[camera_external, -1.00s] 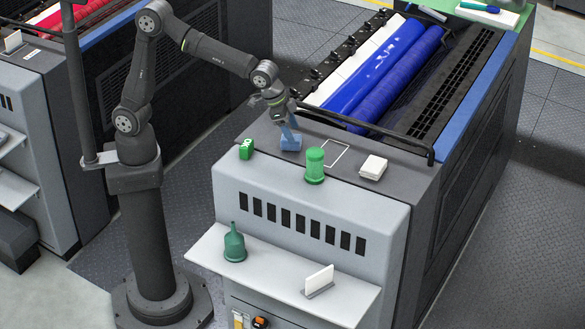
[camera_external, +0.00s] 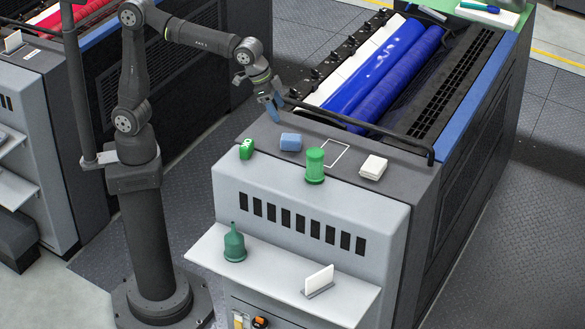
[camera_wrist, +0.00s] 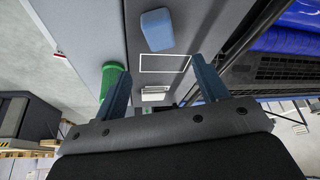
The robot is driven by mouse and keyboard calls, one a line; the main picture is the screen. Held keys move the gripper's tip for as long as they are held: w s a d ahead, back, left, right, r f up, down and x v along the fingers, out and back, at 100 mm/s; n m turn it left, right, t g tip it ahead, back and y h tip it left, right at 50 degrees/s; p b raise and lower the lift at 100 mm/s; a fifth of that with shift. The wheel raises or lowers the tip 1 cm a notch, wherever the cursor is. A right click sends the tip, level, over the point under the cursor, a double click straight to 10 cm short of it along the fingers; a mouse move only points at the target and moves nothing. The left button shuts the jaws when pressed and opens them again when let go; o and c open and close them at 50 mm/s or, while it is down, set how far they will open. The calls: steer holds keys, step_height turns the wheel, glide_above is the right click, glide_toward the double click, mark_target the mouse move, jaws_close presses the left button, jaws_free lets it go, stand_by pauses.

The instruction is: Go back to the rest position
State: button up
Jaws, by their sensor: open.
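My gripper (camera_external: 272,106) is above the left back part of the dark top of the ink unit (camera_external: 255,187). Its blue fingers are apart with nothing between them, and they also show in the wrist view (camera_wrist: 160,88). A light blue block (camera_external: 291,142) sits on the unit's top, below and to the right of the gripper and apart from it. The block also shows at the top of the wrist view (camera_wrist: 156,30).
A green cup-like container (camera_external: 315,166), a small green item (camera_external: 247,149) and a white stack (camera_external: 373,167) stand on the top, around a white outlined rectangle (camera_external: 334,155). A black rail (camera_external: 385,143) and blue rollers (camera_external: 385,75) lie behind. A green funnel (camera_external: 234,242) stands on the lower shelf.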

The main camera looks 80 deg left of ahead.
mark_target(291, 138)
steer(key=x, duration=1.2)
step_height(291, 138, up, 4)
steer(key=shift+f, duration=0.1)
steer(key=s+d+r, duration=0.7)
steer(key=s+r, duration=0.3)
steer(key=r, duration=0.3)
steer(key=s+d+m, duration=0.2)
steer(key=s+d, duration=0.3)
steer(key=d, duration=0.8)
steer(key=s+d+m+g+h, duration=0.1)
steer(key=s+d, duration=0.4)
steer(key=d, duration=0.9)
steer(key=shift+f+m, duration=0.35)
steer(key=shift+m, duration=0.35)
steer(key=shift+s, duration=0.15)
